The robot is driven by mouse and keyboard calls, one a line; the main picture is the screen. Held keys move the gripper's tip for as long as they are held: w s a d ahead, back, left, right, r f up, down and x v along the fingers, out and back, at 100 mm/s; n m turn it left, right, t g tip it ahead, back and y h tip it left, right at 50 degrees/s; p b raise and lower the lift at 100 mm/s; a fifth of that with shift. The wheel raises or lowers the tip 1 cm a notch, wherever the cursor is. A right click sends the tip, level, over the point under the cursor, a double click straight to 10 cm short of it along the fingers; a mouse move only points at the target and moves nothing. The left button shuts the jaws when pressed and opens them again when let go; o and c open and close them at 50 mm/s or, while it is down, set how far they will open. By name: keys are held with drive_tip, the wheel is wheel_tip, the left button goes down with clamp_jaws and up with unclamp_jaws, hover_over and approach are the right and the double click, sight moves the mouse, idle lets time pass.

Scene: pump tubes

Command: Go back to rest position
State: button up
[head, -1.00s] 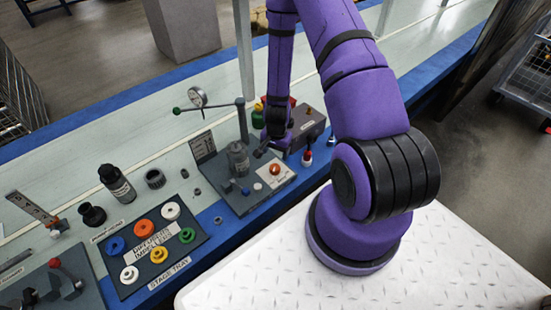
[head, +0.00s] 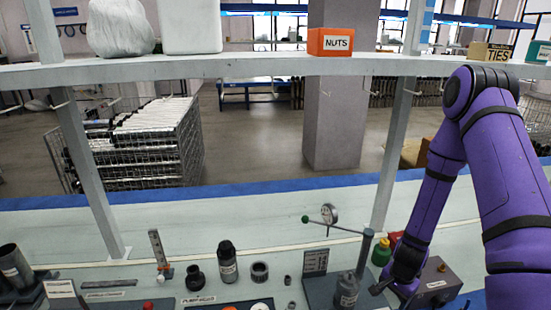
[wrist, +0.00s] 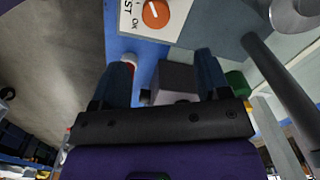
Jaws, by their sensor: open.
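My purple arm reaches down the right side of the head view, with my gripper (head: 380,288) low beside the grey cylinder (head: 346,290) on the test stand. In the wrist view my gripper (wrist: 163,72) has its two dark fingers spread apart, with nothing held between them. A grey block (wrist: 178,78) shows beyond the gap. The fingertips are too small in the head view to show detail.
A shelf (head: 270,68) with an orange NUTS bin (head: 330,42) spans above the bench; its post (head: 396,150) stands close to my arm.

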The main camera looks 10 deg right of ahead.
drive_tip(key=w+a+r+n+t, duration=0.1)
drive_tip(key=a+r+n, duration=0.2)
drive_tip(key=r, duration=1.2)
drive_tip(key=w+a+r+n+t, duration=0.2)
drive_tip(key=a+r+n, duration=0.1)
drive_tip(key=r, duration=1.3)
drive_tip(key=s+a+r+n+t, duration=0.1)
drive_tip(key=s+a+r+n, duration=0.1)
drive_tip(key=s+r, duration=0.8)
drive_tip(key=s+a+r+n, duration=0.3)
drive_tip(key=s+r+n, duration=0.1)
drive_tip(key=s+r, duration=0.6)
drive_tip(key=shift+s+t, duration=0.4)
drive_tip(key=shift+s, duration=0.5)
